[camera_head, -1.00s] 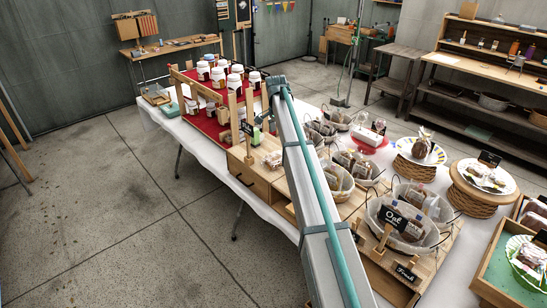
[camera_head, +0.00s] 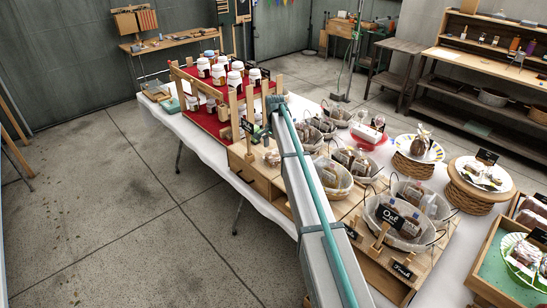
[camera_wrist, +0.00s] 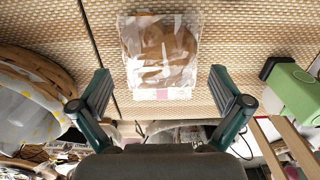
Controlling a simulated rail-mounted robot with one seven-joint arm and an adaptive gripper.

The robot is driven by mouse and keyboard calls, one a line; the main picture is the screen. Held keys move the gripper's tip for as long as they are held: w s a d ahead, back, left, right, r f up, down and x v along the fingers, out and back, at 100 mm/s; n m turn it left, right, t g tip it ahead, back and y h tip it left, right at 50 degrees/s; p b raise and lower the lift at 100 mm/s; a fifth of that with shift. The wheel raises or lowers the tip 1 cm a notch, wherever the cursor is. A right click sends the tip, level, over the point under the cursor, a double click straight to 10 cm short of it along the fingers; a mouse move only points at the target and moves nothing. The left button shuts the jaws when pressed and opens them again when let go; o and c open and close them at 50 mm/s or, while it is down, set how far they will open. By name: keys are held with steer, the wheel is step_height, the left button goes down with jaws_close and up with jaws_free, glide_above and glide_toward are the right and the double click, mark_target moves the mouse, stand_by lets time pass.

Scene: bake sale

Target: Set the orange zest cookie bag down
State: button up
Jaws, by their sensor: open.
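A clear bag with a brown cookie (camera_wrist: 160,50) shows in the wrist view, lying on a tan woven surface (camera_wrist: 225,35). I take it for the orange zest cookie bag, though no label is readable. My gripper (camera_wrist: 160,90) is open, with one finger to each side and the bag centred beyond the fingertips. The fingers do not touch it. In the head view my arm hides the gripper, and I cannot pick out this bag there.
In the wrist view, a lined basket (camera_wrist: 25,105) is at left and a green block (camera_wrist: 292,92) at right. In the head view, several lined baskets (camera_head: 333,180) stand right of my arm, a red jar stand (camera_head: 208,113) lies left of it, and cake stands (camera_head: 480,190) are at right.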

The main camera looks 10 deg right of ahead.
steer(key=shift+f+p, duration=0.3)
steer(key=shift+f, duration=1.1)
steer(key=c, duration=0.8)
steer(key=shift+c, duration=0.2)
steer(key=shift+r, duration=0.2)
